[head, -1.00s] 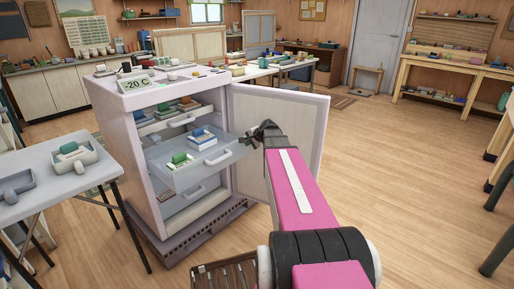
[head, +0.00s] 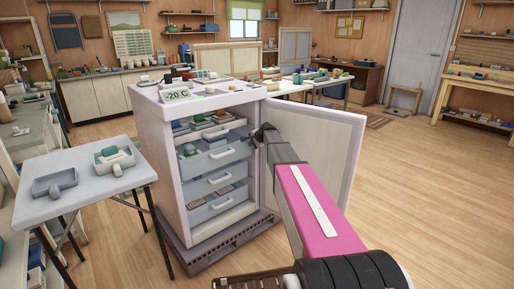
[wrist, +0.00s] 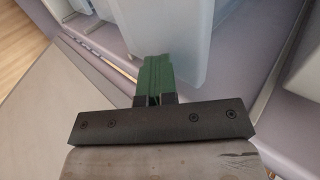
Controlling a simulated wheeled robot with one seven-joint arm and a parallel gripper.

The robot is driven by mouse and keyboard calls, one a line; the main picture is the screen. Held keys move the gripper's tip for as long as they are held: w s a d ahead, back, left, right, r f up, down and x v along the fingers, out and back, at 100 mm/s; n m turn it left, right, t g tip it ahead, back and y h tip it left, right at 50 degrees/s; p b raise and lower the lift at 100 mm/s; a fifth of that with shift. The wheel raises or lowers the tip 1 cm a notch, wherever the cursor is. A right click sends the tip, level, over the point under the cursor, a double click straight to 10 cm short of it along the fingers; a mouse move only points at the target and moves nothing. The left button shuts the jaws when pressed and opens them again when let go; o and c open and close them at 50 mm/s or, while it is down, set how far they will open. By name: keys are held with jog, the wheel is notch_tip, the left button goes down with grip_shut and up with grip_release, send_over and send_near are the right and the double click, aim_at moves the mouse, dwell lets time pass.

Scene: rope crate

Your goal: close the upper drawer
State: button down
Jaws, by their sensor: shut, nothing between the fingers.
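The pale freezer cabinet (head: 172,165) stands open with several translucent drawers inside. My gripper (head: 256,138) is at the right side of the opening, between the drawers and the open door. In the wrist view its green fingers (wrist: 155,80) are together and empty, close beside a translucent drawer (wrist: 170,35); contact is unclear.
The freezer door (head: 318,150) hangs open to the right, close to my arm. A small table (head: 85,205) with grey trays stands at the left. Several things lie on the freezer top. The floor at the right is clear.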

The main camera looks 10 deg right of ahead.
jog(key=shift+w+a, duration=0.25)
jog(key=shift+w, duration=0.2)
jog(key=shift+s, duration=0.1)
jog(key=s+d+f+v, duration=0.1)
jog(key=s+f+v, duration=0.1)
jog(key=v, duration=1.1)
send_near(203, 161)
jog(key=s+d+r, duration=0.2)
jog(key=s+d, duration=0.1)
jog(key=s, duration=0.2)
jog(key=x, duration=0.4)
jog(key=r+x, duration=0.1)
jog(key=x, duration=0.3)
jog(key=w+x, duration=0.1)
jog(key=x, duration=0.3)
jog(key=shift+w+a+r, duration=0.1)
jog(key=shift+w+a, duration=0.1)
jog(key=shift+a, duration=0.3)
jog(key=shift+w+a, duration=0.3)
jog(key=shift+w, duration=0.1)
